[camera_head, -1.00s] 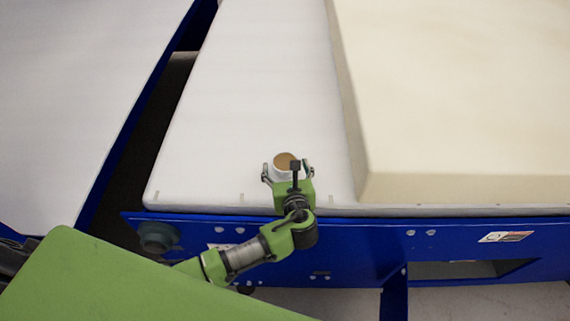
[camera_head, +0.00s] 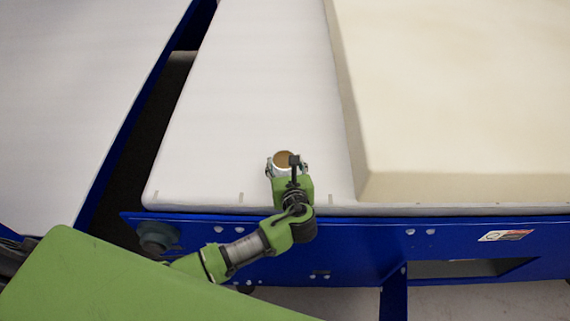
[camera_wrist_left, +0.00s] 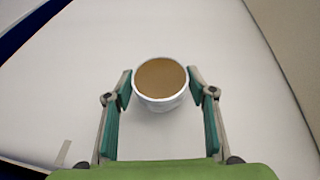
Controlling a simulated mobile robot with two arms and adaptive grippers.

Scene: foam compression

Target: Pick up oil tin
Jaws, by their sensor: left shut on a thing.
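The oil tin is a small white cup-like tin (camera_head: 283,160) with a brown top, upright on the white bed of the machine near its front edge. In the left wrist view the tin (camera_wrist_left: 161,84) sits between the two fingertips. My left gripper (camera_head: 286,168) reaches over the front edge and is shut on the tin, one finger on each side. In the left wrist view the gripper (camera_wrist_left: 160,90) has its teal pads by the tin's sides. The tin's lower part is partly hidden in the head view. My right gripper is not in view.
A large cream foam block (camera_head: 460,90) lies on the white bed (camera_head: 240,110) to the right of the tin. A blue frame (camera_head: 350,250) runs along the front. A dark gap separates another white surface (camera_head: 70,90) at the left. The bed behind the tin is clear.

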